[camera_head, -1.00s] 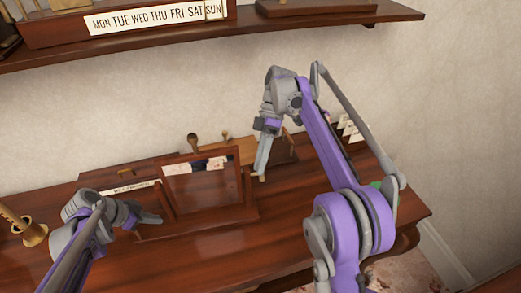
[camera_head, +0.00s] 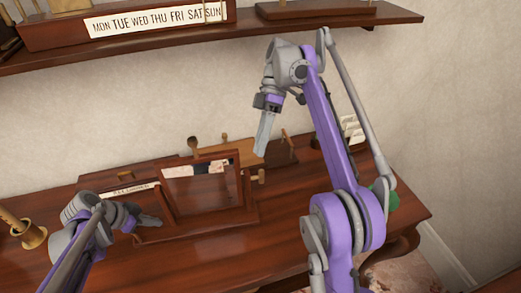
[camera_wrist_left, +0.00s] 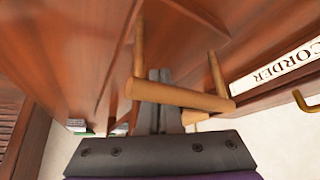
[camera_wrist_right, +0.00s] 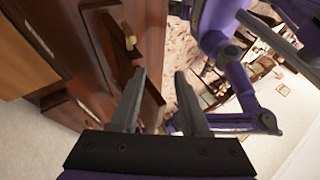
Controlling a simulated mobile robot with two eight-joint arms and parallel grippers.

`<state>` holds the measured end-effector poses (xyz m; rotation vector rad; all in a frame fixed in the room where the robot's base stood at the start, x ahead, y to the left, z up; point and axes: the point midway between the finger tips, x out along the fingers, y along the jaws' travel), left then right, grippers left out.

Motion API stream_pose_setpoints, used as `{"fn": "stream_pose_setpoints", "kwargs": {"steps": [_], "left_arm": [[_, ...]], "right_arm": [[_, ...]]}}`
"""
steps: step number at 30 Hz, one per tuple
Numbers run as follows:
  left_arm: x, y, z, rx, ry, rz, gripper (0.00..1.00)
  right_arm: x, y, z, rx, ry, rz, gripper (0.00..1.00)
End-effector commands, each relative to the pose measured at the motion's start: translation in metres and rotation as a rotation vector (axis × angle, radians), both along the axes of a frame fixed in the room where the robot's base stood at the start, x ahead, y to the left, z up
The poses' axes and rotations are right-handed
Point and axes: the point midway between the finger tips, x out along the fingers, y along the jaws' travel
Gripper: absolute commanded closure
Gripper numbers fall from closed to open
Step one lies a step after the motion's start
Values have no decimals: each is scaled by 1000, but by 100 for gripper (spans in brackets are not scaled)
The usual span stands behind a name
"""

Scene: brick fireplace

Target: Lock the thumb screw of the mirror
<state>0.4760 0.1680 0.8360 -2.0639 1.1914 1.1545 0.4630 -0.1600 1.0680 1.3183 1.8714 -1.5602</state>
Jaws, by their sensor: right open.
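The mirror (camera_head: 205,184) stands on the desk in a dark wood frame, upright and slightly tilted. A small brass thumb screw (camera_head: 258,176) sticks out of its right side. My right gripper (camera_head: 263,152) is open and empty, above and close to this side of the mirror, not touching the screw. A brass knob (camera_wrist_right: 130,40) shows beyond its fingers in the right wrist view; I cannot tell if it is the same screw. My left gripper (camera_head: 148,221) is low at the mirror's left; its fingers look shut behind a light wooden handle (camera_wrist_left: 180,95), with no clear hold on it.
A shelf (camera_head: 200,35) with a weekday box (camera_head: 60,32) runs above the desk (camera_head: 240,245). Wooden boxes stand behind the mirror. A brass cup (camera_head: 32,235) is at far left. White cards (camera_head: 352,130) stand at the back right. The desk front is clear.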

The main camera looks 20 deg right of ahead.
Motion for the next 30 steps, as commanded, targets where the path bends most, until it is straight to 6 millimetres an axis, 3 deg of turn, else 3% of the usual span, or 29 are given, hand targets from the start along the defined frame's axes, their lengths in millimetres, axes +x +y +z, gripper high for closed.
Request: {"fn": "stream_pose_setpoints", "kwargs": {"steps": [12,19,23,30], "left_arm": [[0,1,-1,2,0,0,100],[0,0,-1,2,0,0,100],[0,1,-1,2,0,0,100],[0,0,-1,2,0,0,100]], "right_arm": [[-2,-36,5,-17,-383,-20,55],[-3,-44,2,-35,-481,-14,55],[-4,-39,-12,-36,-486,-14,55],[-8,-19,-56,-36,-483,-13,55]]}}
